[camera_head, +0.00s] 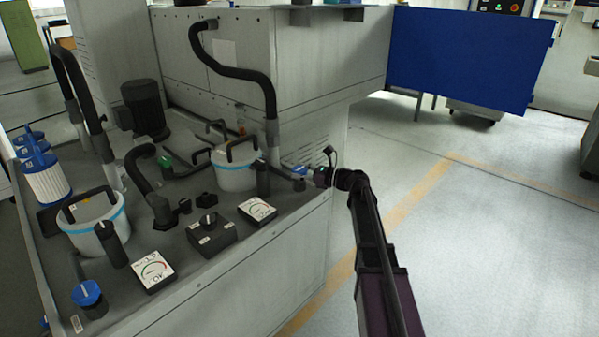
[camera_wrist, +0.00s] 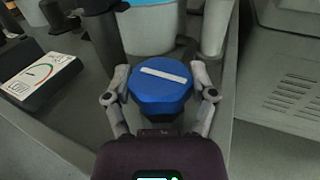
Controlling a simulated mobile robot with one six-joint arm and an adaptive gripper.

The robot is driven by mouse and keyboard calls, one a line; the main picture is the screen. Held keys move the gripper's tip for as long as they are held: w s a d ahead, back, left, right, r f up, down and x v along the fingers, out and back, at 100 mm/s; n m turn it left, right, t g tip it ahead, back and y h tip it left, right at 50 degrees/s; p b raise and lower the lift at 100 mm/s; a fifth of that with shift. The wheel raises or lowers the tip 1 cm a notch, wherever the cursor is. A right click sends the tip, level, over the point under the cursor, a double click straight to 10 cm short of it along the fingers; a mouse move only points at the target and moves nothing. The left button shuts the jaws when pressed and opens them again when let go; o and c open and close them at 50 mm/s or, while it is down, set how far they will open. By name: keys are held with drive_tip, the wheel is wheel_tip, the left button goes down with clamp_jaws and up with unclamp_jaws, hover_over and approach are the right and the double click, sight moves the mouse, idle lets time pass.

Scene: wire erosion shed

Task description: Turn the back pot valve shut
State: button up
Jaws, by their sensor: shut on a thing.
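The back pot valve is a blue many-sided knob (camera_wrist: 160,91) with a white bar across its top. In the wrist view the bar lies crosswise, tipping slightly down to the right. My gripper (camera_wrist: 160,76) has one finger against each side of the knob and is shut on it. In the head view the knob (camera_head: 300,171) shows small at the back end of the deck, with my gripper (camera_head: 320,174) reaching it from the right. The back pot (camera_head: 234,172), white with a blue band, stands just left of it. The knob's underside is hidden.
A second blue knob (camera_head: 87,292) sits by the front pot (camera_head: 95,232). Two dial gauges (camera_head: 257,210) (camera_head: 154,271) and a switch box (camera_head: 212,238) stand along the deck. A black hose (camera_head: 235,72) arches over the back pot. The floor at right is clear.

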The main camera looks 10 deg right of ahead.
drive_tip(key=shift+s+a+t, duration=0.1)
drive_tip(key=shift+a+t, duration=0.05)
drive_tip(key=shift+t, duration=0.15)
drive_tip(key=m+t+h, duration=0.3)
drive_tip(key=shift+s+t, duration=0.1)
drive_tip(key=shift+t, duration=0.2)
drive_tip(key=m+t+h, duration=0.3)
drive_tip(key=m+h, duration=0.1)
drive_tip(key=h, duration=0.2)
drive_tip(key=shift+m, duration=0.3)
drive_tip(key=m+h, duration=0.2)
drive_tip(key=h, duration=0.1)
drive_tip(key=m+t+h, duration=0.1)
drive_tip(key=m+h, duration=0.1)
drive_tip(key=h, duration=0.2)
drive_tip(key=shift+w+m+t, duration=0.2)
drive_tip(key=shift+m+t, duration=0.1)
drive_tip(key=shift+m, duration=0.1)
drive_tip(key=shift+m+g+h, duration=0.5)
drive_tip(key=shift+m+h, duration=1.1)
drive_tip(key=shift+h, duration=1)
drive_tip(key=o, duration=1)
drive_tip(key=shift+o, duration=0.2)
